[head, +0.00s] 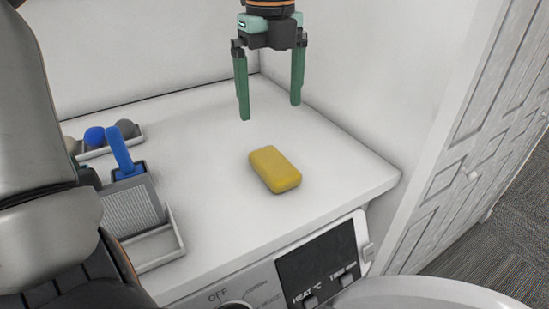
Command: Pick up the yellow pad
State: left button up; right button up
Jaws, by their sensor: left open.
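The yellow pad (274,169) lies flat on the white counter top, towards its right side. It is a rounded block and its whole upper face shows. My left gripper (271,111) points down above and behind the pad in the head view. Its two green fingers are spread wide with nothing between them. The fingertips are apart from the pad. My right gripper does not show.
On the counter's left stand a tray with several balls (95,138) and a grey grater-like block with a blue handle (119,151) in a tray. A panel with a dial (233,304) is below the front edge. Walls close the back and right. Around the pad the counter (215,205) is clear.

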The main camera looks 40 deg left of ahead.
pick_arm(q)
send_over(274, 162)
jog(key=f, duration=0.7)
jog(key=shift+s+a, duration=0.1)
jog(key=shift+s, duration=0.1)
jog(key=f, duration=0.5)
jog(key=shift+w+f, duration=0.15)
jog(key=shift+w, duration=0.05)
jog(key=c, duration=1.3)
jog(key=shift+r, duration=5)
